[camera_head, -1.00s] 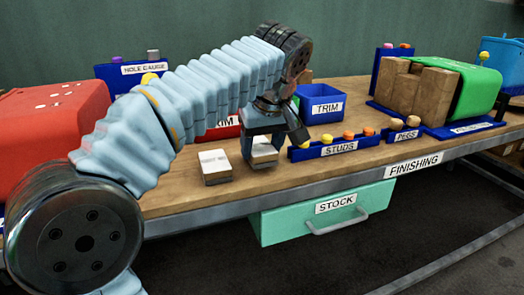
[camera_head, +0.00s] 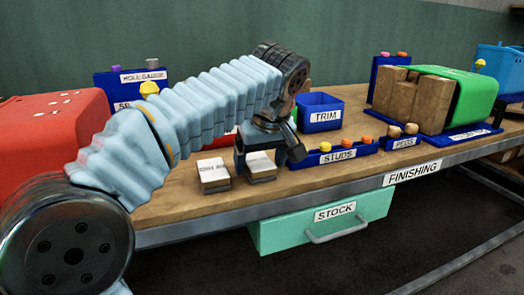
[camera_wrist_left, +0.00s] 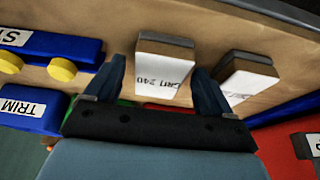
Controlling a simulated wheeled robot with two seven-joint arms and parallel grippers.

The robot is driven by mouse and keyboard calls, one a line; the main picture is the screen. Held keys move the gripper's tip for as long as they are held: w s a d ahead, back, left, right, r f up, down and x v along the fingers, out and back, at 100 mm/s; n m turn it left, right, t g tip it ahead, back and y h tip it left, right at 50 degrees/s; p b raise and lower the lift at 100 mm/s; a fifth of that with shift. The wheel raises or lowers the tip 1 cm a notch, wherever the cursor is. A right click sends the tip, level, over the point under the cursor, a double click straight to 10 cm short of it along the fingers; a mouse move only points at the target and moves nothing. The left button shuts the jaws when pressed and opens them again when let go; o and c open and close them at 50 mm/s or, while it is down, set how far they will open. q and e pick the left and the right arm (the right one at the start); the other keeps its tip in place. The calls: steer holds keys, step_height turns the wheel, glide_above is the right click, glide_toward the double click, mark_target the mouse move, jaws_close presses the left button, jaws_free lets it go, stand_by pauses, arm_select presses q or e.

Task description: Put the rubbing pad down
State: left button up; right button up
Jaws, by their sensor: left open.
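Two rubbing pads with white, printed tops and darker bases lie side by side on the wooden bench. One pad (camera_head: 262,167) is at my left gripper (camera_head: 268,158); the other pad (camera_head: 214,174) lies just to its left. In the left wrist view the near pad (camera_wrist_left: 163,66) shows ahead of and between the spread fingers of my left gripper (camera_wrist_left: 158,72), with gaps at the sides. The second pad (camera_wrist_left: 248,78) is beyond the right finger there. The left gripper is open. My right gripper is not in view.
A blue TRIM bin (camera_head: 321,118), STUDS tray (camera_head: 338,156) and PEGS tray (camera_head: 404,142) stand to the right. A red housing (camera_head: 55,128) is at the left. A teal STOCK drawer (camera_head: 320,216) hangs below the bench edge. Bare bench lies in front of the pads.

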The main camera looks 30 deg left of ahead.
arm_select(q)
steer(key=p+v, duration=0.1)
steer(key=v, duration=1.1)
steer(key=shift+p, duration=0.3)
steer(key=shift+r, duration=0.1)
